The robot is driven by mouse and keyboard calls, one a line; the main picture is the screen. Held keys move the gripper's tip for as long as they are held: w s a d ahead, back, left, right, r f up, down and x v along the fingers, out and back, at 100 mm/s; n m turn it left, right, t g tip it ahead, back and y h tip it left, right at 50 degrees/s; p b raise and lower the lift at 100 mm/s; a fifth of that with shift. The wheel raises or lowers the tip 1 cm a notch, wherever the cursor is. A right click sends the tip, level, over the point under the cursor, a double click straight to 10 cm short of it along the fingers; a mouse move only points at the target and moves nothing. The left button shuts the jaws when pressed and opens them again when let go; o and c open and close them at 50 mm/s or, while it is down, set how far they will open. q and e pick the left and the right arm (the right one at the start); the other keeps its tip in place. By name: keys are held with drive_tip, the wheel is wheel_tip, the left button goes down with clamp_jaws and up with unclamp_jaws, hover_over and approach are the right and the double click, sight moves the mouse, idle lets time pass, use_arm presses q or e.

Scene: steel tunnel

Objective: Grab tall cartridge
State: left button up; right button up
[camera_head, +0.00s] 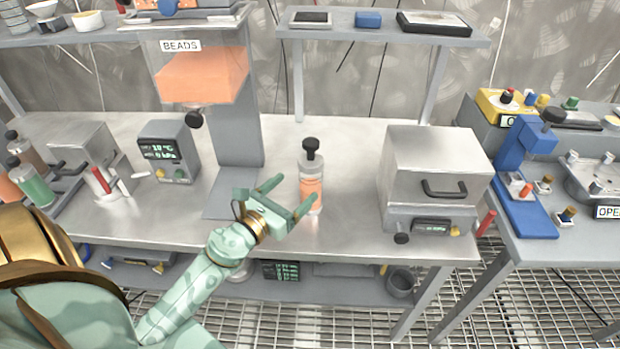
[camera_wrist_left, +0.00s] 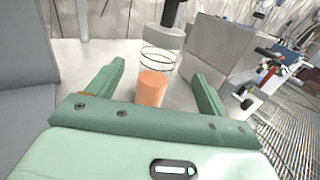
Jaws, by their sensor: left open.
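The tall cartridge (camera_head: 311,182) stands upright on the steel bench, a clear cylinder with orange contents below and a black knob on top. My left gripper (camera_head: 287,196) is open and empty, just left of the cartridge in the head view, with its fingers pointing toward it. In the left wrist view the cartridge (camera_wrist_left: 153,88) shows between the two open fingers (camera_wrist_left: 158,85), beyond the palm. I cannot tell whether a finger touches it. My right gripper is not in view.
A bead hopper labelled BEADS (camera_head: 203,75) on a grey column (camera_head: 236,130) stands left of the cartridge. A steel box with a handle (camera_head: 436,165) stands to the right. A small display unit (camera_head: 168,152) is farther left. Bare bench lies behind the cartridge.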

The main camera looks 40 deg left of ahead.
sight(316, 171)
use_arm(q)
drive_tip(key=w, duration=0.6)
drive_tip(key=w+f, duration=0.1)
drive_tip(key=w, duration=0.2)
drive_tip(key=shift+w+d+b, duration=0.1)
drive_tip(key=shift+w+b, duration=0.15)
drive_tip(key=shift+b, duration=0.1)
drive_tip(key=shift+c, duration=0.3)
drive_tip(key=c, duration=1)
drive_tip(key=shift+c, duration=1.2)
drive_tip(key=shift+r, duration=0.1)
